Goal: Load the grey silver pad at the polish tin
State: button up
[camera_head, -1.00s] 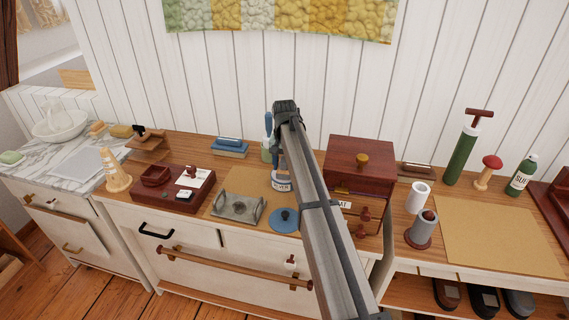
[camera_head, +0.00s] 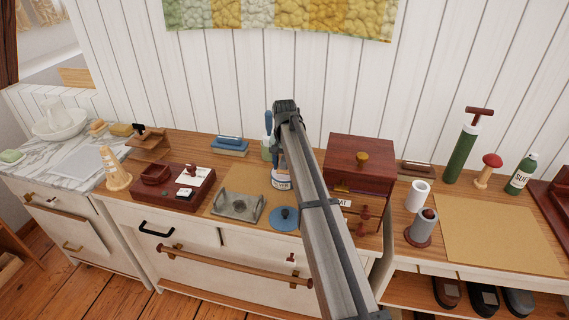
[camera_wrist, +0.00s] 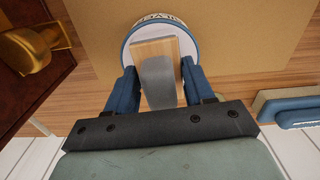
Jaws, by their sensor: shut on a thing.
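The silver pad (camera_wrist: 158,88) has a grey part over a tan wooden block. It sits between the blue fingers of my gripper (camera_wrist: 158,68), which is shut on it in the wrist view. The round, pale polish tin (camera_wrist: 183,22) lies directly beyond the pad, which covers most of its top; I cannot tell whether they touch. There my arm hides much of the gripper, and the pad cannot be made out.
A blue lid (camera_head: 285,218) lies in front of the tin. A grey metal tray (camera_head: 237,207) stands to the left on a tan mat (camera_head: 248,180). A dark red chest (camera_head: 360,160) stands close to the right. Blue brushes or blocks (camera_head: 229,147) lie behind left.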

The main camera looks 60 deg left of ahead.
jog(key=shift+r, duration=3.45)
